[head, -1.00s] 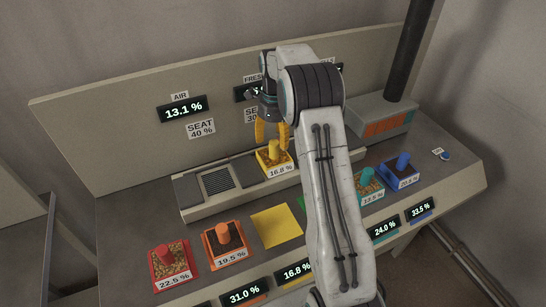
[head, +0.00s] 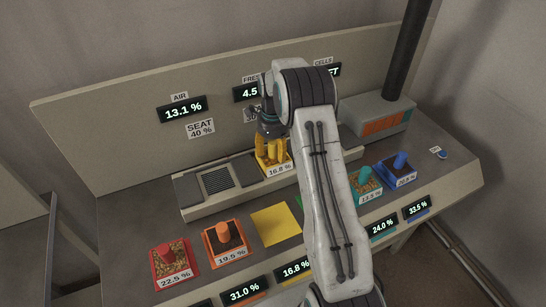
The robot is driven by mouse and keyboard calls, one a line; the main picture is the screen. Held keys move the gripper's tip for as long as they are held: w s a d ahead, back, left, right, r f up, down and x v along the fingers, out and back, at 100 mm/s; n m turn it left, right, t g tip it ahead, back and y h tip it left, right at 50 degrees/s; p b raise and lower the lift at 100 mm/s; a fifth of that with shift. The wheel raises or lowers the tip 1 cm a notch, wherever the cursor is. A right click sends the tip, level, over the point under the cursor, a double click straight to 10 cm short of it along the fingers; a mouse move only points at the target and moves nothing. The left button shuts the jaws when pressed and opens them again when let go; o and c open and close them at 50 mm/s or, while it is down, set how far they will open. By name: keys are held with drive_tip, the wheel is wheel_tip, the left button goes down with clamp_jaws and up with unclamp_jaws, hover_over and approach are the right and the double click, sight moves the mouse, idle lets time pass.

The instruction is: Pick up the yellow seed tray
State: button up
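Fingers and knob share one colour and overlap, so I cannot tell whether the fingers touch the knob. The tray still rests on the bench section. My arm hides part of the bench to its right.
A red tray (head: 173,266), an orange tray (head: 224,243), a teal tray (head: 367,187) and a blue tray (head: 400,171) stand on the bench. A bare yellow square (head: 275,225) lies in front. A dark grille (head: 216,181) is left of the yellow tray. A black pipe (head: 406,50) rises at the back right.

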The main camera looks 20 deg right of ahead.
clamp_jaws()
drive_tip(key=shift+r, duration=0.1)
idle(0.5)
